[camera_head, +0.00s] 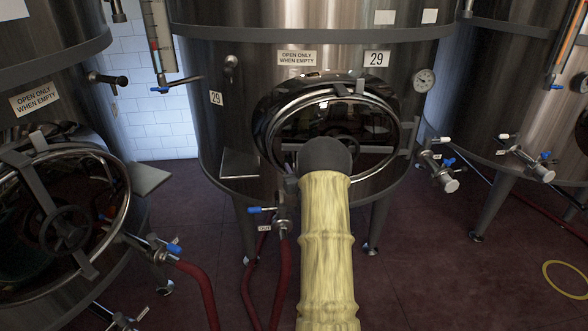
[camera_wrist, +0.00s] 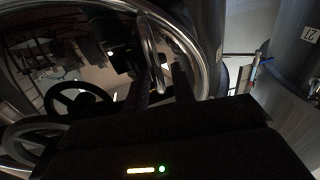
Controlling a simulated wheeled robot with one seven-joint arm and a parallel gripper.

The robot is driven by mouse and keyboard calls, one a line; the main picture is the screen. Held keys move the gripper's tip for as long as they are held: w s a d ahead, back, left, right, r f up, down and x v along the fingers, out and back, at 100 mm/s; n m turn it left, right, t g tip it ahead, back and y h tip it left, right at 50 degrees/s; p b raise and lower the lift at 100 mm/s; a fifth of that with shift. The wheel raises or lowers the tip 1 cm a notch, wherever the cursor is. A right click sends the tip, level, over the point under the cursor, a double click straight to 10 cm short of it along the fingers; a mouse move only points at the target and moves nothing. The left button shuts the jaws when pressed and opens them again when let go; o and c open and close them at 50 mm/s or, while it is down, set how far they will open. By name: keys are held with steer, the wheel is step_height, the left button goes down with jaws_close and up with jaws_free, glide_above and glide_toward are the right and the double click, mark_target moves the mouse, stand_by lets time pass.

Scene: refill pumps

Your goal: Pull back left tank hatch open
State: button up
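The hatch (camera_head: 285,112) of the middle tank (camera_head: 240,130) numbered 29 is an oval dark glossy door with a chrome rim; it looks shut. My yellow-sleeved arm reaches up to it, and its dark end covers the lower middle of the hatch. The gripper itself is hidden in the head view. In the wrist view the hatch rim (camera_wrist: 205,40) and a dark handwheel (camera_wrist: 75,105) are close. A chrome handle bar (camera_wrist: 150,45) runs down between the two dark fingers of my gripper (camera_wrist: 162,88). The fingers stand apart, around the bar; contact is too dark to tell.
A nearer tank at the left has its own hatch with a handwheel (camera_head: 66,229). Another tank (camera_head: 500,95) stands at the right. Valves and red hoses (camera_head: 282,270) hang below the hatches. A yellow ring (camera_head: 565,265) lies on the open red floor at the right.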

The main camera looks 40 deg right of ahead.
jaws_close()
steer(key=shift+s, duration=0.1)
